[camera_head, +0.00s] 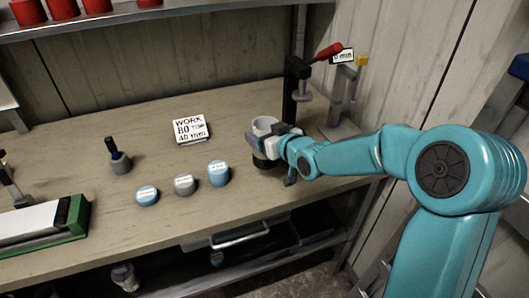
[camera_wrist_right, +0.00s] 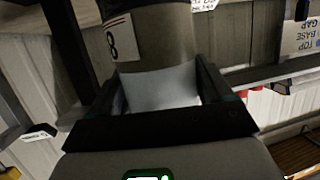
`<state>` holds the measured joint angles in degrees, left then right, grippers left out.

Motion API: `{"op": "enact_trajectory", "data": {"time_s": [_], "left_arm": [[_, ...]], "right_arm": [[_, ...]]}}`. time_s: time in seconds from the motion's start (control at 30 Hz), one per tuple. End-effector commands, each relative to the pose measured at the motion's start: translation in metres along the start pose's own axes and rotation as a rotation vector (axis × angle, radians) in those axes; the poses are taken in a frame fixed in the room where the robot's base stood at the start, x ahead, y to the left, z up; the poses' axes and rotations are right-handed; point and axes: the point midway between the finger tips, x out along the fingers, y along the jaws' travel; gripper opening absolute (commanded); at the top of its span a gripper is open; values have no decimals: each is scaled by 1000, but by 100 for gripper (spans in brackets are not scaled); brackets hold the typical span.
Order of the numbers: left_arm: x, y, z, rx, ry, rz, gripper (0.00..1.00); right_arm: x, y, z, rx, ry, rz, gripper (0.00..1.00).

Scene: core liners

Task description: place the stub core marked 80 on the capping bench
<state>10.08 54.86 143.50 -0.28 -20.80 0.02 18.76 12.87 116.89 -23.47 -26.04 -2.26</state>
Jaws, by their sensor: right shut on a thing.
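A pale grey cylindrical core (camera_head: 265,124) is at the right end of the wooden capping bench (camera_head: 90,240). My right gripper (camera_head: 268,142) is shut on it from the right side. In the right wrist view the core (camera_wrist_right: 165,35) stands between the fingers of my gripper (camera_wrist_right: 158,88). A white label with part of a number, an 8, shows on its side; the rest is hidden. A dark round piece (camera_head: 264,163) shows just below the core; I cannot tell whether the core rests on it. My left gripper is not in view.
A card (camera_head: 191,129) reads WORK 80 TOP 40 mm. Two blue caps (camera_head: 147,195) (camera_head: 219,172) and a grey one (camera_head: 185,185) stand left of the core. A brush-like pot (camera_head: 119,161) and a green-ended box (camera_head: 45,225) are at left.

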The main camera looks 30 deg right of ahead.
Motion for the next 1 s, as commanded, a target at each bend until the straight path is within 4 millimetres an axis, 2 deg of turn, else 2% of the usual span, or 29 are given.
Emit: {"op": "enact_trajectory", "data": {"time_s": [0.17, 0.43, 0.87, 0.9, 0.93, 1.0], "left_arm": [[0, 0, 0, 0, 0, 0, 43], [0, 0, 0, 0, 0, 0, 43], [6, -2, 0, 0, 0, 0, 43], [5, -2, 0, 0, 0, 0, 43], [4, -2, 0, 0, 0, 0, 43], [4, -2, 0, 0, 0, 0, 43]], "right_arm": [[6, 0, 16, 0, 3, -1, 53], [16, 0, 52, 0, 2, 0, 53], [18, 0, 57, -1, 5, 0, 53], [18, -1, 58, 0, 1, -1, 86], [18, -1, 57, 0, 1, -1, 96], [18, -1, 57, 0, 1, -1, 100]]}}
